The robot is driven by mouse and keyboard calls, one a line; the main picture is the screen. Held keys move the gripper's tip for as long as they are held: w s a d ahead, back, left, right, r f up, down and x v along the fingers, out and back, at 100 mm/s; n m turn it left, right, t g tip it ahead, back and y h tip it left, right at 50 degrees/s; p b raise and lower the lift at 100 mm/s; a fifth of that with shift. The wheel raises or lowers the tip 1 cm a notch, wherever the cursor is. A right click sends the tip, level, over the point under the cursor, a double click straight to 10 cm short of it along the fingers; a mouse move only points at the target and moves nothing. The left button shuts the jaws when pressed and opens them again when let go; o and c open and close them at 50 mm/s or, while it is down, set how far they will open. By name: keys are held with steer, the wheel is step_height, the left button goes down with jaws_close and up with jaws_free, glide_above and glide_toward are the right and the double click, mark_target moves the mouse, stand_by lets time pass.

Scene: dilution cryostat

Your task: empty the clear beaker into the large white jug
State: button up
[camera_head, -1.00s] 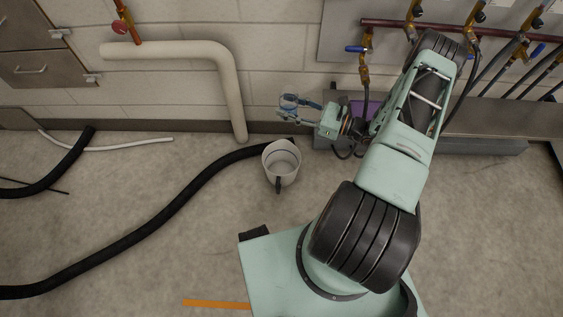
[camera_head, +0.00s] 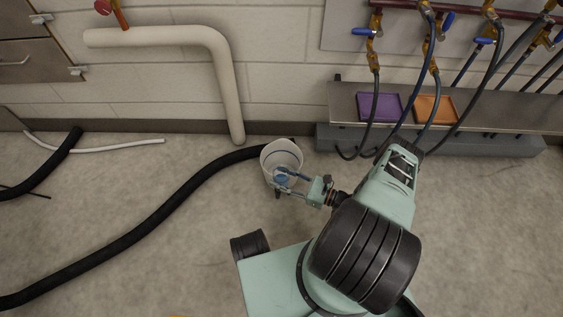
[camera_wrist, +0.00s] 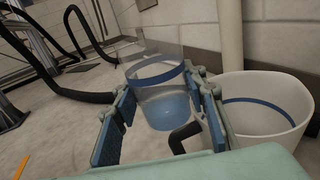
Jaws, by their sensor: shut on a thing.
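The large white jug (camera_head: 268,161) stands on the floor near the wall, open side up, with a dark handle. It shows at the right of the wrist view (camera_wrist: 262,122), with a blue line inside its wall. My gripper (camera_head: 290,182) is shut on the clear beaker (camera_wrist: 158,88), with a finger on each side of it. The beaker looks about upright, with blue liquid low in it and a blue band around its wall. In the head view the beaker (camera_head: 281,177) overlaps the jug's near part; in the wrist view it is beside the jug.
A black hose (camera_head: 150,222) runs across the floor to just behind the jug. A pale pipe (camera_head: 228,90) comes down the wall behind. A grey bench (camera_head: 340,117) at right holds a purple tray (camera_head: 380,107) and an orange tray (camera_head: 435,109).

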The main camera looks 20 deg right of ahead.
mark_target(281, 170)
steer(key=shift+s+a+f, duration=0.15)
steer(key=shift+f, duration=0.25)
steer(key=shift+s+a+f, duration=0.1)
steer(key=shift+s+f, duration=0.05)
steer(key=shift+f, duration=0.2)
steer(key=shift+w+m, duration=0.15)
steer(key=shift+m, duration=0.15)
steer(key=shift+w+d+f+m, duration=0.1)
steer(key=shift+w+f+m, duration=0.15)
steer(key=shift+m, duration=0.25)
steer(key=shift+w+d+r+m+g+h, duration=0.1)
steer(key=shift+w+r+m+g+h, duration=0.15)
steer(key=shift+m, duration=0.25)
steer(key=shift+w+d+r+m+g+h, duration=0.1)
steer(key=shift+w+m+g+h, duration=0.2)
steer(key=shift+m, duration=0.2)
steer(key=shift+w+d+f+m+g, duration=0.1)
steer(key=shift+w+f+m+g, duration=0.25)
steer(key=shift+m, duration=0.25)
steer(key=shift+w+d+r+m+g, duration=0.2)
steer(key=shift+w+r+m+g, duration=0.25)
steer(key=shift+w+m, duration=0.25)
steer(key=shift+f+m+g+h, duration=0.25)
steer(key=shift+m+g, duration=0.1)
steer(key=shift+m, duration=0.25)
steer(key=shift+r+m+g, duration=0.3)
steer(key=shift+r+m, duration=0.15)
steer(key=shift+m, duration=0.15)
